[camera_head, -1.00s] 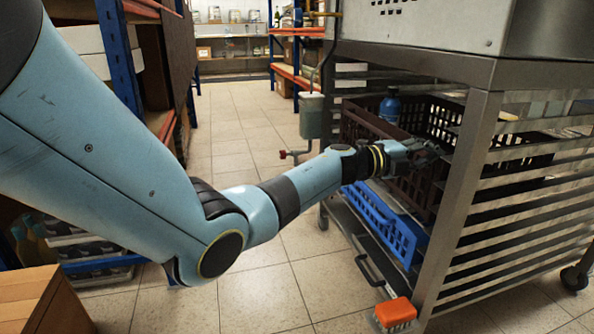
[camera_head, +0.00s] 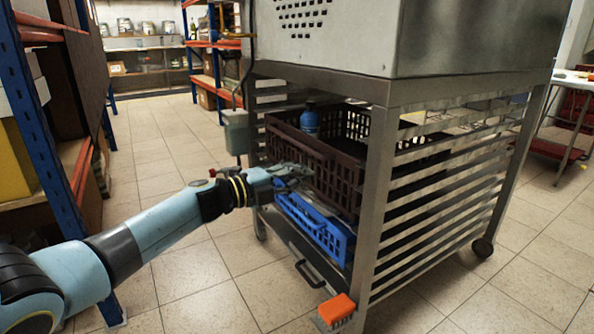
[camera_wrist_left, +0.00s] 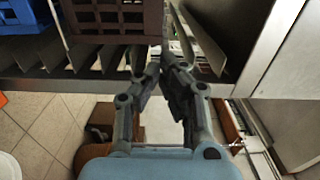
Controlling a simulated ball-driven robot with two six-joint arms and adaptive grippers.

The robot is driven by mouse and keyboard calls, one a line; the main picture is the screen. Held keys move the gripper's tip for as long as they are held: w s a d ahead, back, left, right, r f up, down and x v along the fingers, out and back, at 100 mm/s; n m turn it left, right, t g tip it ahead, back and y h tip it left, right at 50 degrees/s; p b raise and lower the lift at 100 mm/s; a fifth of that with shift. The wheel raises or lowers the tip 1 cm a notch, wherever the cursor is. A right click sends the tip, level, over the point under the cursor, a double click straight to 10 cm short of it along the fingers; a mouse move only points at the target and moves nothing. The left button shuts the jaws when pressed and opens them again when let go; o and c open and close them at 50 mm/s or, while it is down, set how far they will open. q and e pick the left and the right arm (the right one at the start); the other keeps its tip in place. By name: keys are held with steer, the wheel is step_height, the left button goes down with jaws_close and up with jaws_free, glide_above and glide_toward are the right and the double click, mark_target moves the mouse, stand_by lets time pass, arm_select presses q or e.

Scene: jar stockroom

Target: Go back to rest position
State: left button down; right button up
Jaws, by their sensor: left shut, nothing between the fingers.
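My left gripper (camera_head: 296,176) reaches in from the left, in front of the metal rack, beside the dark brown crate (camera_head: 340,184). In the left wrist view its two fingers (camera_wrist_left: 165,60) are together at the tips with nothing between them. The wrist view shows the brown crate (camera_wrist_left: 112,18) just past the fingertips; whether they touch it, I cannot tell. The arm is stretched out, not folded. My right gripper is in neither view.
The metal rack (camera_head: 380,170) holds the brown crate with a blue bottle (camera_head: 310,118) in it, and a blue crate (camera_head: 318,228) below. An orange brush (camera_head: 337,308) sits at the rack's lower front corner. Shelving (camera_head: 50,110) stands left. The tiled floor (camera_head: 165,150) between is clear.

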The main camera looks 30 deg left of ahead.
arm_select(q)
steer(key=s+d+f+n+g+y, duration=0.1)
steer(key=s+d+f+n, duration=0.15)
steer(key=s+f, duration=0.95)
steer(key=s+a+f+n+g+y, duration=0.25)
steer(key=s+f+n+y, duration=0.4)
steer(key=s, duration=0.55)
steer(key=s+a+f+n+g+y, duration=0.2)
steer(key=s+f+n+g+y, duration=0.2)
steer(key=s+f+n, duration=0.55)
steer(key=s+d+f+n+g+h+p, duration=0.1)
steer(key=s+f+n+g+p, duration=0.2)
steer(key=s+p, duration=1.3)
steer(key=s+n+g, duration=0.2)
steer(key=s+g, duration=0.2)
steer(key=s, duration=1.1)
steer(key=shift+s+d+g+h+p, duration=0.15)
steer(key=shift+s+g+h+p, duration=0.05)
steer(key=shift+g+h+p, duration=0.15)
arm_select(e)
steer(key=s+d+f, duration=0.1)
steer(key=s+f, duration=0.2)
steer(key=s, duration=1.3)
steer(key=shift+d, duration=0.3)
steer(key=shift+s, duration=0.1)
